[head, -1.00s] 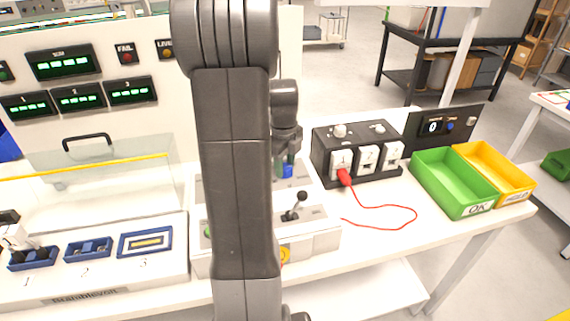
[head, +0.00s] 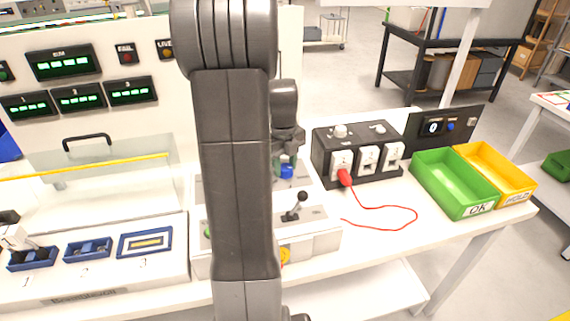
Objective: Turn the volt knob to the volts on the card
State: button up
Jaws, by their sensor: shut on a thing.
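My gripper (head: 286,167) points down just right of my arm's large dark link, over the white sloped control panel (head: 320,238). It is shut on a small blue knob (head: 287,172), which I take to be the volt knob. The knob's marks and pointer are too small to read, and my arm hides the panel to its left. I cannot make out a card with volts; it may be behind my arm.
A black lever (head: 296,207) stands close in front of the gripper. Right of it are a black socket box (head: 322,150) with a red plug and cable (head: 385,207), then green (head: 437,190) and yellow (head: 510,178) bins. A clear hinged cover (head: 100,160) stands left.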

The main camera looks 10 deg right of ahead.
aim_at(283, 167)
jog(key=o, duration=1)
jog(key=r, duration=1.3)
jog(key=shift+s+a+r, duration=0.1)
jog(key=shift+a+r, duration=0.15)
jog(key=shift+r, duration=0.15)
jog(key=f, duration=1.4)
jog(key=shift+d, duration=0.25)
jog(key=shift+r, duration=0.15)
